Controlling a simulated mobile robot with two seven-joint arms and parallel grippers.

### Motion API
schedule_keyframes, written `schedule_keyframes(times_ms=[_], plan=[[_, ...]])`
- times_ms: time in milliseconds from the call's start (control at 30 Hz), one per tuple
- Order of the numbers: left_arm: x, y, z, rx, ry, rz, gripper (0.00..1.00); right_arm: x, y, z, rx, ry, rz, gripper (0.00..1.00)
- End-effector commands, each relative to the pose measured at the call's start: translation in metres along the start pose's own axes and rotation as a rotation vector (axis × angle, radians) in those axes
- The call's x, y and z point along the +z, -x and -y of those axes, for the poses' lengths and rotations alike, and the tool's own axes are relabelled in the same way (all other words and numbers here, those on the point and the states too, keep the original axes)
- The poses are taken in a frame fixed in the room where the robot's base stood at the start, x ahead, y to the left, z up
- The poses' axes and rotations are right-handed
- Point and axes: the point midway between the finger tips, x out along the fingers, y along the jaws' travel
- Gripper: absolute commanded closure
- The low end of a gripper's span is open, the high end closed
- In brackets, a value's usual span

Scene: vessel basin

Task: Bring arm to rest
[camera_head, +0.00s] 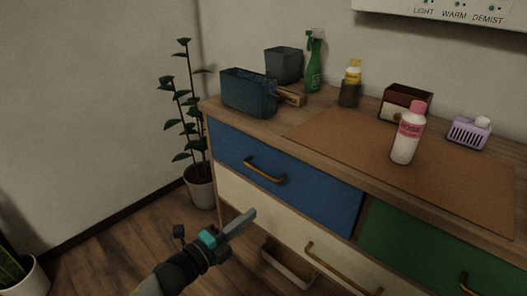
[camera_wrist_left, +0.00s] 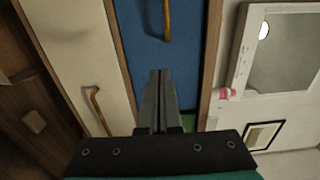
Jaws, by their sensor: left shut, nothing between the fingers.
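My left arm comes in from the bottom of the head view. Its gripper (camera_head: 248,218) is shut and empty, in front of the cream drawer (camera_head: 258,200) and below the blue drawer (camera_head: 285,184). In the left wrist view the closed fingers (camera_wrist_left: 158,78) point toward the drawer fronts, with the blue drawer (camera_wrist_left: 165,75) behind them and the cream drawer (camera_wrist_left: 85,50) to the left. I cannot tell the exact gap to the fronts. My right gripper is in neither view.
The dresser top holds a blue basket (camera_head: 248,93), a green spray bottle (camera_head: 314,65), a white bottle with a pink cap (camera_head: 406,135) and a lilac basket (camera_head: 468,134). Drawer handles (camera_head: 264,172) stick out. A potted plant (camera_head: 200,188) stands left of the dresser. Floor (camera_head: 105,250) is clear there.

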Motion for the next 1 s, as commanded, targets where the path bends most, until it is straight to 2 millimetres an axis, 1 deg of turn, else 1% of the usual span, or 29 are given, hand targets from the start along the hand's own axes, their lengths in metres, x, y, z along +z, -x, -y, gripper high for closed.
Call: schedule_keyframes(times_ms=[67,133,167,233,267,367,400,433,467,500,533,567,600,667,700,767,800,867,900,967,1000], plan=[[0.002,0.001,-0.003,0.008,0.014,0.009,1.0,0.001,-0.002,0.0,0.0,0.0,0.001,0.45],[0.007,0.005,-0.011,0.029,0.053,0.036,1.0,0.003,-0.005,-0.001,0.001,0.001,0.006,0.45],[0.01,0.007,-0.017,0.042,0.081,0.055,1.0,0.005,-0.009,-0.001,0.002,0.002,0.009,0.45],[0.019,0.017,-0.036,0.086,0.169,0.115,1.0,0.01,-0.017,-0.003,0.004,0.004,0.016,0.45],[0.024,0.022,-0.046,0.108,0.216,0.149,1.0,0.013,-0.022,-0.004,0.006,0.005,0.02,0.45],[0.036,0.048,-0.087,0.192,0.39,0.278,1.0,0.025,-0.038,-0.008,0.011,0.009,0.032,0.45],[0.04,0.061,-0.104,0.226,0.461,0.334,1.0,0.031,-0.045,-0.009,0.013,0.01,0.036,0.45],[0.042,0.071,-0.117,0.251,0.514,0.376,1.0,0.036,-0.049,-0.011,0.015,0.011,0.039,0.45],[0.042,0.082,-0.13,0.275,0.566,0.417,1.0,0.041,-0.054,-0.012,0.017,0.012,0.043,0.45],[0.043,0.098,-0.147,0.309,0.635,0.476,1.0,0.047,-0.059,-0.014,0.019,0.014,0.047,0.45],[0.042,0.11,-0.16,0.332,0.687,0.52,1.0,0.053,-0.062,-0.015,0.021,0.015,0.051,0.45],[0.039,0.123,-0.172,0.357,0.737,0.564,1.0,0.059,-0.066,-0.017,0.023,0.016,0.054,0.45],[0.036,0.141,-0.189,0.389,0.804,0.625,1.0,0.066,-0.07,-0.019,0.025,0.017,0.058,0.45],[0.027,0.17,-0.212,0.437,0.903,0.719,1.0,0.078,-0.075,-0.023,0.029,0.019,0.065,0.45],[0.02,0.19,-0.227,0.468,0.967,0.783,1.0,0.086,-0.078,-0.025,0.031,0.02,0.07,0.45],[0.006,0.222,-0.247,0.514,1.062,0.882,1.0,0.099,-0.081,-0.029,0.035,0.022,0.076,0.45],[-0.006,0.244,-0.26,0.545,1.123,0.949,1.0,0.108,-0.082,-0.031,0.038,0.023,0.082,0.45],[-0.024,0.277,-0.276,0.589,1.209,1.051,1.0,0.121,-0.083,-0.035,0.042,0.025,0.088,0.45],[-0.038,0.299,-0.285,0.616,1.262,1.116,1.0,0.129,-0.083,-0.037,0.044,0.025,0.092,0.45],[-0.058,0.328,-0.295,0.652,1.332,1.209,1.0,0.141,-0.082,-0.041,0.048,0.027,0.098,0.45],[-0.071,0.345,-0.301,0.673,1.373,1.266,1.0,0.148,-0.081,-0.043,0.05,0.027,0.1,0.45]])
